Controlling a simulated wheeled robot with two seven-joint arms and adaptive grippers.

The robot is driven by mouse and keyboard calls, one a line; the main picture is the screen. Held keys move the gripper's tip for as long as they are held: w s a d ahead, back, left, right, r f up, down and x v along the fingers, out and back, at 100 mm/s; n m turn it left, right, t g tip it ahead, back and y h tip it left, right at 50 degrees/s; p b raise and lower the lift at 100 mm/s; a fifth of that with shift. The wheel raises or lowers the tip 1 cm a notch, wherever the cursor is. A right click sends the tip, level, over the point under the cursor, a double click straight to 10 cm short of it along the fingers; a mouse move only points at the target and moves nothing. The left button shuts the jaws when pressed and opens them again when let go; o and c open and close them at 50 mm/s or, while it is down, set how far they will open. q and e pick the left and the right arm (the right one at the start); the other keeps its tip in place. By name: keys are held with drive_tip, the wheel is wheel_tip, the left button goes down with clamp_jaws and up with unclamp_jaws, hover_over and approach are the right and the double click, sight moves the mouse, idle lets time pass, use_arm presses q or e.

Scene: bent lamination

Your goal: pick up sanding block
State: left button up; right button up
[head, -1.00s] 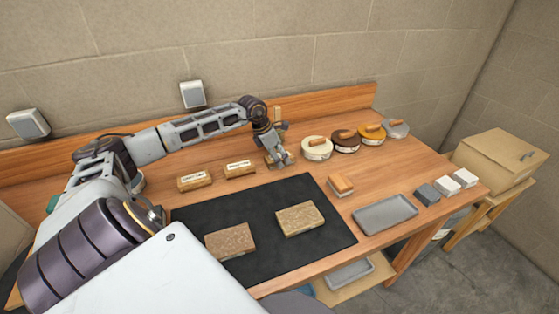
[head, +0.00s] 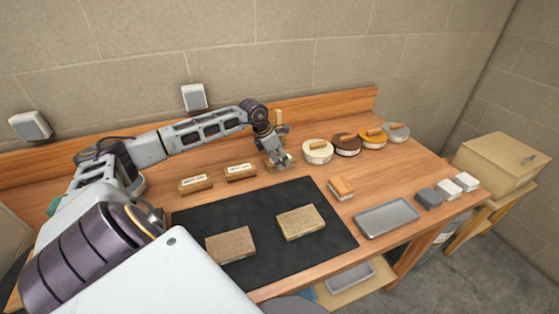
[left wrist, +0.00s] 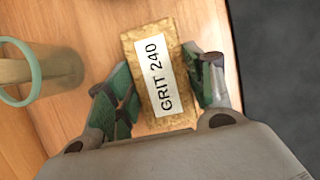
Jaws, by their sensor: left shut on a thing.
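A tan, cork-like sanding block (left wrist: 136,42) labelled "GRIT 240" lies between the green-padded fingers of my left gripper (left wrist: 165,85) in the left wrist view. My left gripper is shut on this block, one finger at each long side. In the head view my left gripper (head: 279,160) is low over the wooden table behind the black mat, largely hiding the block. Two similar labelled blocks, one farther left (head: 195,184) and one nearer (head: 240,172), lie to its left. My right gripper is not in view.
A jar with a green rim (left wrist: 45,72) stands beside the gripper. Several round tins (head: 318,152) stand to its right. The black mat (head: 270,215) carries two brown blocks (head: 230,244). An orange-topped block (head: 341,188), grey tray (head: 386,217) and small grey and white blocks lie farther right.

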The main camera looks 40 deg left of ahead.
use_arm(q)
drive_tip(key=shift+r, duration=0.2)
drive_tip(key=shift+r+p, duration=0.3)
drive_tip(key=shift+p, duration=0.15)
wheel_tip(320, 180, up, 8)
drive_tip(key=p, duration=0.4)
drive_tip(key=shift+r, duration=0.75)
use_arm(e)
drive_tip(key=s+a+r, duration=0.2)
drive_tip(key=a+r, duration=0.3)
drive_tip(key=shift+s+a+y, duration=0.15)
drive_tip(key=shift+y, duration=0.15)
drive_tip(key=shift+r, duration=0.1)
use_arm(q)
drive_tip(key=o, duration=0.5)
drive_tip(key=shift+c, duration=0.2)
drive_tip(key=c, duration=0.3)
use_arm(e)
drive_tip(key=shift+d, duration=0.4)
